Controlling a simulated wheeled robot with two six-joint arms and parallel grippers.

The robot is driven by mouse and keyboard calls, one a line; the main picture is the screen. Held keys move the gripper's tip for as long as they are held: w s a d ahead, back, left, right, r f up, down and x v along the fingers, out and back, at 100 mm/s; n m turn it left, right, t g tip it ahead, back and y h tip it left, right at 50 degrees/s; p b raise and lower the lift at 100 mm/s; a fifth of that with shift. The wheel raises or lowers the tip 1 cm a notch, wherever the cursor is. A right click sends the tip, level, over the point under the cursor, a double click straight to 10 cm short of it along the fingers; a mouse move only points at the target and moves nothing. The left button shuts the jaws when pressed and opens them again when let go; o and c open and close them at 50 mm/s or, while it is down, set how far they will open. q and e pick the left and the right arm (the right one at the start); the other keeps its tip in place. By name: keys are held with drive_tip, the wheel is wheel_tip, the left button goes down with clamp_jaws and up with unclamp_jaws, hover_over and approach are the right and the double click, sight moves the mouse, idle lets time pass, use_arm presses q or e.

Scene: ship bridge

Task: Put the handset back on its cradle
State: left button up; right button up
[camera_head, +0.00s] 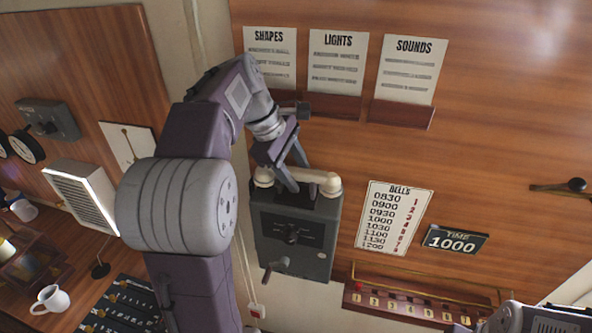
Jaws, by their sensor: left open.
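The cream handset (328,183) lies level across the top of a grey wall-mounted telephone box (291,243), in the place of its cradle. Its two rounded ends show on either side of my gripper. My left gripper (290,178) reaches in from above, with its dark fingers apart at the handset's middle. The fingers hide part of the handset and the cradle, so I cannot tell whether the handset is fully seated or whether the fingers touch it. My right gripper is not in view.
Wooden card holders (402,113) are on the wall above. A bells card (394,218) and a time sign (455,241) are to the right of the box, with a numbered rail (415,305) below. A white mug (51,299) stands on the desk at lower left.

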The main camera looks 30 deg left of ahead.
use_arm(q)
drive_tip(key=shift+f+b, duration=0.25)
drive_tip(key=shift+b, duration=0.3)
drive_tip(key=p+v, duration=0.1)
drive_tip(key=v, duration=0.8)
drive_tip(key=shift+r, duration=0.15)
